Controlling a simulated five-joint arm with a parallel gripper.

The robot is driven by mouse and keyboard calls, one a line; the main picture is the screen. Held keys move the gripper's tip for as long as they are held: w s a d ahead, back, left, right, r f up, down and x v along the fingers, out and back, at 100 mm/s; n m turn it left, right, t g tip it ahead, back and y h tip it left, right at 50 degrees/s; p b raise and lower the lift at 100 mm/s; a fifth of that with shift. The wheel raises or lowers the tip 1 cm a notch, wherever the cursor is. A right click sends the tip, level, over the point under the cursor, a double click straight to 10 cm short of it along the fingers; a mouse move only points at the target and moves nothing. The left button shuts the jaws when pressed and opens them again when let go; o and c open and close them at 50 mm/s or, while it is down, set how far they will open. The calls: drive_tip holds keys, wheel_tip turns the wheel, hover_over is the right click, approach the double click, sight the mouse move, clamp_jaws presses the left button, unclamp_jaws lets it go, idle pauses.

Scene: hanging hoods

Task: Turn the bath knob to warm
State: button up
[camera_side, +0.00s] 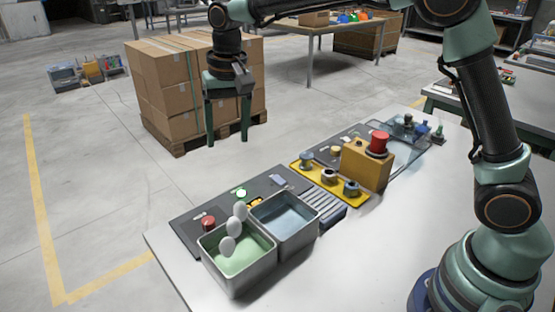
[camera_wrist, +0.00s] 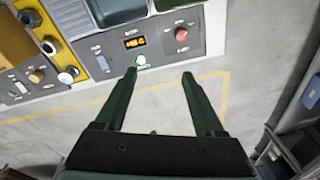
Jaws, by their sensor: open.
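A dark control panel (camera_side: 185,232) lies along the table edge beside two metal baths, one with green liquid (camera_side: 238,259) and one with blue liquid (camera_side: 284,217). It carries a red knob (camera_side: 208,223), a green-lit round control (camera_side: 241,192) and an orange display; its labels are too small to read, so I cannot tell which control is the bath knob. In the wrist view the red knob (camera_wrist: 181,34) and green-lit control (camera_wrist: 141,61) lie beyond my fingertips. My gripper (camera_side: 228,139) is open and empty, raised clear of the panel; it also shows in the wrist view (camera_wrist: 159,75).
A yellow plate with knobs (camera_side: 322,190), an orange box with a red button (camera_side: 366,165) and a clear tray (camera_side: 418,135) stand further right. Stacked cartons (camera_side: 170,90) are on the floor behind.

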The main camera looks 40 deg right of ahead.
drive_tip(key=m+g, duration=0.1)
drive_tip(key=g, duration=0.1)
approach(208, 220)
drive_tip(key=shift+h, duration=0.3)
drive_tip(key=f, duration=0.9)
drive_tip(key=shift+s+a, duration=0.2)
drive_tip(key=shift+s, duration=0.15)
drive_tip(key=shift+r, duration=0.1)
clamp_jaws()
